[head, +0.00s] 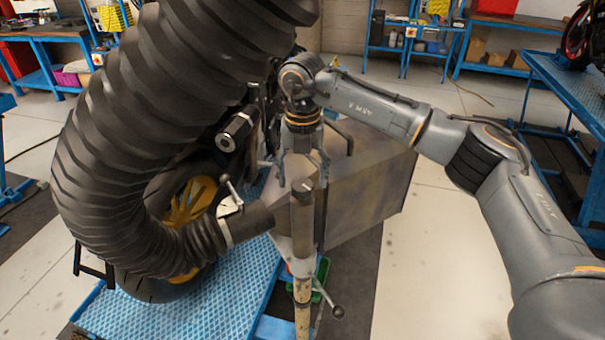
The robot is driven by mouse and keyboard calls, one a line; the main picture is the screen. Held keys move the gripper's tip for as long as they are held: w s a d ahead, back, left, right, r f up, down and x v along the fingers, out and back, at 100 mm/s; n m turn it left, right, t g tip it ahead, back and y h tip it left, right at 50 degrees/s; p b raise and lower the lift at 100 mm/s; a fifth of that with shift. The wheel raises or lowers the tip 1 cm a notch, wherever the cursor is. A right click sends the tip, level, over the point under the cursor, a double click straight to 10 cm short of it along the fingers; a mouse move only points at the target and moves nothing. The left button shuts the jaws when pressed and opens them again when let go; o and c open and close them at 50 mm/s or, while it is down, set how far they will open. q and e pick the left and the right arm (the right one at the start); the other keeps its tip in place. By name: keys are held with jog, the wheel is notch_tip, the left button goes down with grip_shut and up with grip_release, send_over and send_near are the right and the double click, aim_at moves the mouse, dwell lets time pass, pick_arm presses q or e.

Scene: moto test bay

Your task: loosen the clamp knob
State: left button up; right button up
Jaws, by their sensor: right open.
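My right gripper (302,168) points down with its fingers spread. It is just above the dark top of an upright stand pole (303,212), and nothing shows between its fingers. A lever with a ball end (229,190) sticks out left of the pole, near the end of the large black hose. A second lever with a ball end (328,298) is lower on the pole, at its right. I cannot tell for certain which of these is the clamp knob. My left gripper is not in view.
The ribbed black hose (110,150) fills the left side and curves to the pole. A motorcycle wheel (187,215) is behind it on a blue ramp (200,305). Floor at lower right is clear beside my arm.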

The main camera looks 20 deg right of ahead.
jog(key=shift+f, duration=0.55)
jog(key=c, duration=1.1)
jog(key=shift+c, duration=0.2)
